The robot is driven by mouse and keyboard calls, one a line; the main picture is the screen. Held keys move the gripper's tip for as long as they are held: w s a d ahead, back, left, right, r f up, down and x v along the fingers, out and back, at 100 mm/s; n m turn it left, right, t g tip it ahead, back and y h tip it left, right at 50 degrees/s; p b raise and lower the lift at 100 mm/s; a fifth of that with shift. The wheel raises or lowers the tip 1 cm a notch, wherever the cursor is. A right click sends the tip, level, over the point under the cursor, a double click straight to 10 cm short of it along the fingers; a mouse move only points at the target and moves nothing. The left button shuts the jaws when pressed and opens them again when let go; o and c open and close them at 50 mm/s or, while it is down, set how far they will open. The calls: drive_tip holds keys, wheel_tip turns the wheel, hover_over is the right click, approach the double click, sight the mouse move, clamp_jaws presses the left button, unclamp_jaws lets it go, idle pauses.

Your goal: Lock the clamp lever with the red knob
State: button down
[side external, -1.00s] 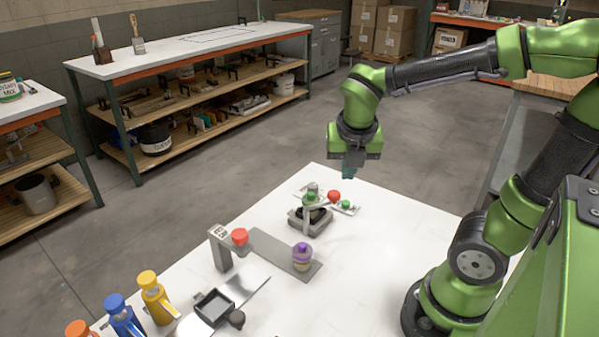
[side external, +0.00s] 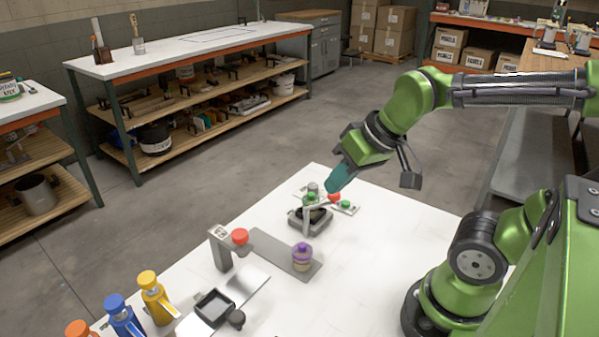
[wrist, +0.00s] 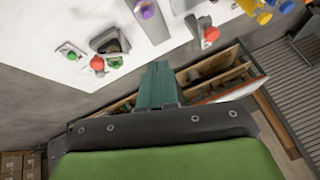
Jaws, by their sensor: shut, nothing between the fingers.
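A red knob (side external: 334,198) sits at the far end of the white table, beside a dark clamp-like fixture (side external: 318,224). It shows in the wrist view (wrist: 97,63) at the left, near green knobs (wrist: 115,62). A second red knob (side external: 240,237) sits by a grey post with a label and shows at the right in the wrist view (wrist: 211,33). I cannot tell for certain which belongs to the clamp lever. My gripper (side external: 331,187), with teal fingers, is shut and empty. It is tilted and overlaps the far red knob's surroundings in the side view; contact cannot be told.
A purple-capped bottle (side external: 302,256) stands on a grey plate. Yellow (side external: 154,296), blue (side external: 124,315) and orange (side external: 82,328) bottles stand at the near left. A square dark tray (side external: 215,307) lies near the front. The table's right part (side external: 380,245) is clear.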

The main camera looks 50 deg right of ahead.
drive_tip(key=w+d+f+n+g+h, duration=0.2)
drive_tip(key=d+f+n, duration=0.3)
drive_tip(key=n, duration=0.7)
drive_tip(key=w+d+f+n+g+h, duration=0.2)
drive_tip(key=f+n, duration=0.5)
drive_tip(key=n, duration=0.6)
drive_tip(key=shift+w+d+h, duration=0.7)
drive_tip(key=shift+w+d, duration=0.55)
drive_tip(key=shift+d, duration=0.1)
